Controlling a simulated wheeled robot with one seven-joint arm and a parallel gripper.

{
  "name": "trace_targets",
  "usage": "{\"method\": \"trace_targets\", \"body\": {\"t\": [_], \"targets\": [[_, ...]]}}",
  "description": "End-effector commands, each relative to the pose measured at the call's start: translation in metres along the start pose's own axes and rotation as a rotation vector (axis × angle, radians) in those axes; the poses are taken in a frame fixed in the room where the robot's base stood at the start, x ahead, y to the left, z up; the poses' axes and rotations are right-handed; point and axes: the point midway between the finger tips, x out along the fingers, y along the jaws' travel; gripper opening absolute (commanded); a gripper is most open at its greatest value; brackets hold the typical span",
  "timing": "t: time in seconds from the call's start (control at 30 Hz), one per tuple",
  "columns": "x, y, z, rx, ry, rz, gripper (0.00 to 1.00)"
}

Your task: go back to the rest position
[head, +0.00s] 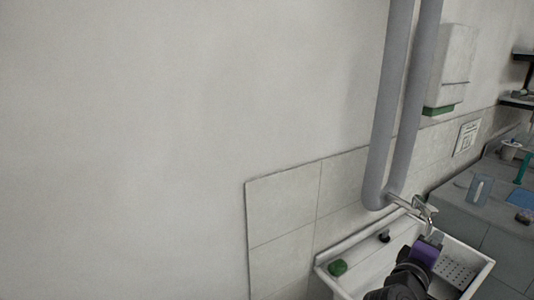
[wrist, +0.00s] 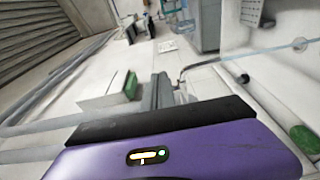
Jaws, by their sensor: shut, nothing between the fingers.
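My gripper (head: 436,238) is at the lower right of the head view, above the white sink (head: 333,250) and just in front of the tap (head: 420,210). My wrist there is purple and black. In the wrist view my gripper's grey fingers (wrist: 164,92) point away from the purple housing, towards the wall. They are together, with nothing held between them. The sink fills the right of the wrist view. Whether the fingers touch the tap cannot be told.
Two thick grey pipes (head: 386,100) run down the wall behind the sink. A white dispenser with a green base (head: 455,60) hangs right of them. A grey counter (head: 458,192) with small items stands at right.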

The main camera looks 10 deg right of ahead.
Motion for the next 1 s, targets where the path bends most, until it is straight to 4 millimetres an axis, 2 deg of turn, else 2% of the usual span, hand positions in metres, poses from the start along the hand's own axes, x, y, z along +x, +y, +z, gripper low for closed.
{"method": "trace_targets", "body": {"t": [0.17,0.23,0.33,0.5,0.63,0.77,1.0], "targets": [[-0.004,0.014,-0.028,0.139,0.125,0.024,0.00],[-0.013,0.020,-0.043,0.236,0.217,0.024,0.00],[-0.039,0.008,-0.057,0.361,0.353,-0.009,0.00],[-0.090,-0.016,-0.064,0.526,0.529,-0.090,0.00],[-0.139,-0.039,-0.058,0.661,0.652,-0.182,0.00],[-0.194,-0.058,-0.040,0.804,0.752,-0.293,0.00],[-0.283,-0.074,0.010,1.047,0.848,-0.500,0.00]]}}
